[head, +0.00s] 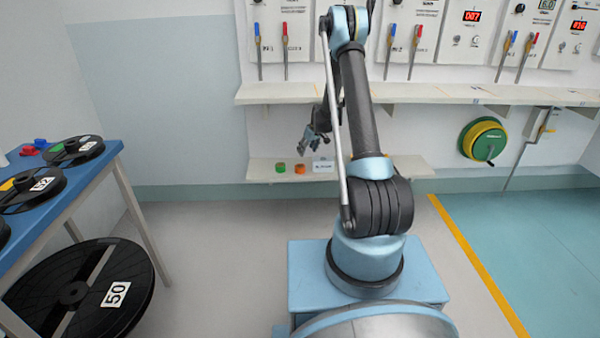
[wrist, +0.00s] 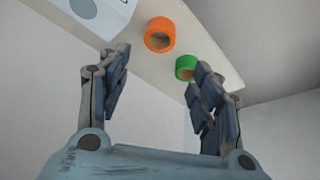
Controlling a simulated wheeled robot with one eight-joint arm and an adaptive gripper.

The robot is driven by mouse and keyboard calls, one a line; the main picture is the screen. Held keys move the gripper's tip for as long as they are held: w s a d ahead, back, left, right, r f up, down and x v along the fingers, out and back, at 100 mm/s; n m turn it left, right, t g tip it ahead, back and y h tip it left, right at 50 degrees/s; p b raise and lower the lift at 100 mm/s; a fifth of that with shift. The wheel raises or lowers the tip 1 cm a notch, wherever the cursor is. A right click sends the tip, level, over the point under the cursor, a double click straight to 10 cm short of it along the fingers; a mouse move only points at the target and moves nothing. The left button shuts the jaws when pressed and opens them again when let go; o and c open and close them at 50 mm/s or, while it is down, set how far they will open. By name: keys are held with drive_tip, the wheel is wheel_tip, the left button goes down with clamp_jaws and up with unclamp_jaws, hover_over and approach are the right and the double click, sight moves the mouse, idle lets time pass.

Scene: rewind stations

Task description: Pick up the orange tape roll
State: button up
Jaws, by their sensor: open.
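The orange tape roll (head: 299,169) sits on the low shelf at the back wall in the head view. In the wrist view the orange tape roll (wrist: 160,35) shows its dark hollow middle and lies beyond the gap between my fingers. My gripper (wrist: 160,85) is open and empty, apart from the roll. In the head view my gripper (head: 307,139) hangs above the low shelf, small and partly dark against the wall.
A green tape roll (wrist: 186,67) stands close to the orange one, near my right finger in the wrist view. A white box (head: 322,166) is on its other side. The low shelf (head: 262,176) lies under a long upper shelf (head: 270,94). A blue table (head: 105,160) with reels is at left.

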sight(300, 166)
drive_tip(key=x, duration=1.5)
drive_tip(key=shift+w+a+f, duration=0.15)
drive_tip(key=shift+w+f, duration=0.05)
drive_tip(key=shift+f, duration=0.1)
drive_tip(key=c, duration=0.8)
